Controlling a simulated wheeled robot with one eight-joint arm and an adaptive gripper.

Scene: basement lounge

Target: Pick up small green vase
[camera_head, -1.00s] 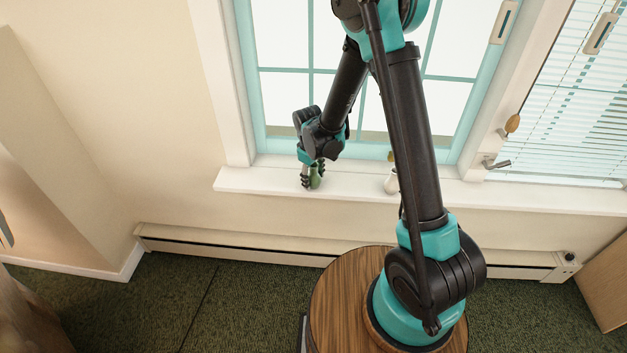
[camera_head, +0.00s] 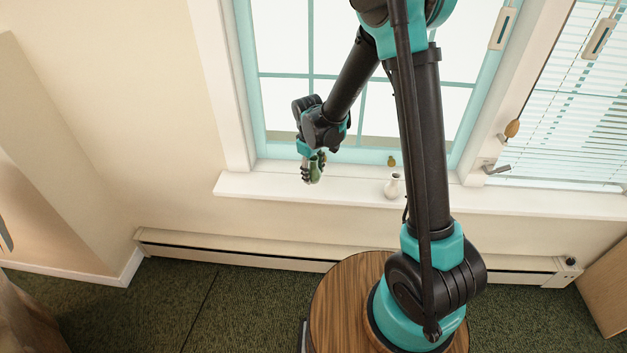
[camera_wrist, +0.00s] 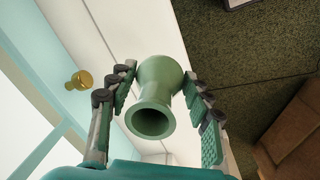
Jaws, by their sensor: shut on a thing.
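The small green vase (camera_wrist: 160,85) is between the two fingers of my gripper (camera_wrist: 157,98) in the wrist view, its round open mouth facing the camera. My gripper is shut on it, one finger pad on each side. In the head view my gripper (camera_head: 312,172) is at the left part of the white windowsill (camera_head: 260,186), and the green vase (camera_head: 316,166) shows small between the fingers. The vase appears to be raised a little over the sill; its base is hidden from the wrist camera.
A small white vase (camera_head: 393,187) stands on the sill to the right, beside my arm. A brass knob (camera_wrist: 78,80) is on the window frame at the left in the wrist view. The window glass is close behind the gripper. A baseboard heater (camera_head: 230,249) runs below the sill.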

